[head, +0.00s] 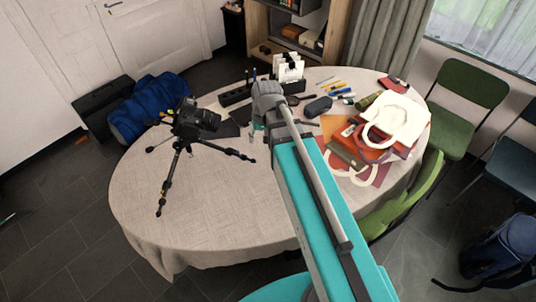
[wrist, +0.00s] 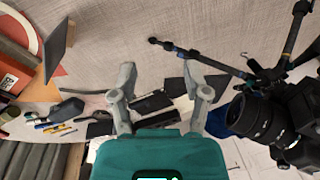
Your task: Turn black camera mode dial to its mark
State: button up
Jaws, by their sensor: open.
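The black camera (head: 197,117) sits on a small black tripod (head: 177,150) at the left part of the table in the head view. In the wrist view the camera (wrist: 290,122) is at the right edge, partly cut off, with its lens (wrist: 252,116) towards my gripper. Its mode dial and mark cannot be made out in either view. My gripper (wrist: 157,78) is open and empty, with its two grey fingers apart. It is over the table, to the right of the camera in the head view and apart from it. There my arm mostly hides the gripper.
The round table (head: 220,205) has a pale cloth, with bare room at its front left. Pens, a dark case (head: 318,107) and a white bag (head: 398,120) lie right of my arm. A black organiser (head: 236,95) stands behind. Tripod legs spread wide.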

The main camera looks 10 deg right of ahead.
jog(key=shift+h, duration=0.4)
jog(key=s+d+f+b, duration=0.2)
jog(key=s+f, duration=0.1)
jog(key=shift+s+f+b, duration=0.15)
jog(key=shift+s+b, duration=0.05)
jog(key=shift+b, duration=0.1)
jog(key=s+d, duration=0.2)
jog(key=s, duration=0.1)
jog(key=shift+h, duration=0.4)
jog(key=shift+a, duration=0.15)
